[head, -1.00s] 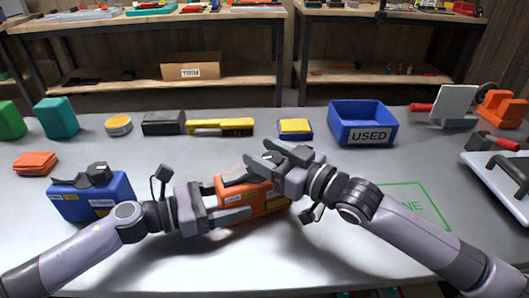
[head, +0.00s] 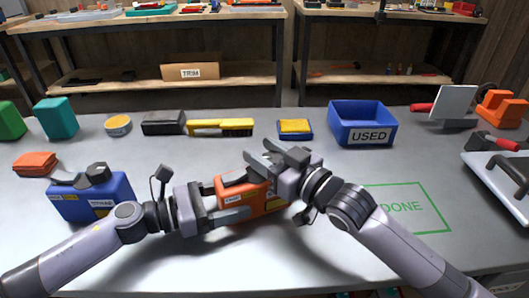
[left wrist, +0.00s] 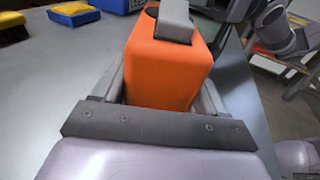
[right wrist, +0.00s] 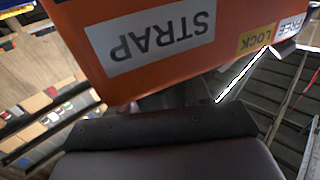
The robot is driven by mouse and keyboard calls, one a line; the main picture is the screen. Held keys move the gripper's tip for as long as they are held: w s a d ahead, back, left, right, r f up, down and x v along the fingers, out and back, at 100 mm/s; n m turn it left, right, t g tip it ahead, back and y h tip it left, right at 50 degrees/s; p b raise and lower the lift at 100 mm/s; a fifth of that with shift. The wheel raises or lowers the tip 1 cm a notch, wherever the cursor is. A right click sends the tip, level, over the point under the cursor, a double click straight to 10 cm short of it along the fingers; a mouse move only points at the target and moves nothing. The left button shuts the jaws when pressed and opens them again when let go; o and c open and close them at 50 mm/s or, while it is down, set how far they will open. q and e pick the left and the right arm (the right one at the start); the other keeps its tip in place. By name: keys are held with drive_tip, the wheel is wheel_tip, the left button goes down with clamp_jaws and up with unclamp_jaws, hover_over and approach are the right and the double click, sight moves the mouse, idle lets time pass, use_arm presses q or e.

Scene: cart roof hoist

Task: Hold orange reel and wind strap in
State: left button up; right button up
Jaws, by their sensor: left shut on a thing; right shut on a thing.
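The orange reel (head: 232,195) stands on the grey bench in front of me. My left gripper (head: 226,202) is shut around its body from the left. The orange body also fills the gap between the fingers in the left wrist view (left wrist: 165,75). My right gripper (head: 259,153) is over the reel's top, shut on its dark crank, which the fingers mostly hide. The right wrist view shows the reel's side with a STRAP label (right wrist: 150,42), upside down, and small LOCK and FREE labels. I cannot make out the strap for certain.
A blue reel (head: 92,195) stands left of my left gripper. A blue USED bin (head: 362,122), yellow brush (head: 220,127) and dark block (head: 163,123) stand behind. The green DONE outline (head: 410,206) on the right is empty, partly behind my right arm. A white-topped case (head: 500,172) is far right.

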idle(0.4)
drive_tip(key=o, duration=0.7)
drive_tip(key=v, duration=1.2)
drive_tip(key=shift+s, duration=0.2)
drive_tip(key=shift+a, duration=0.15)
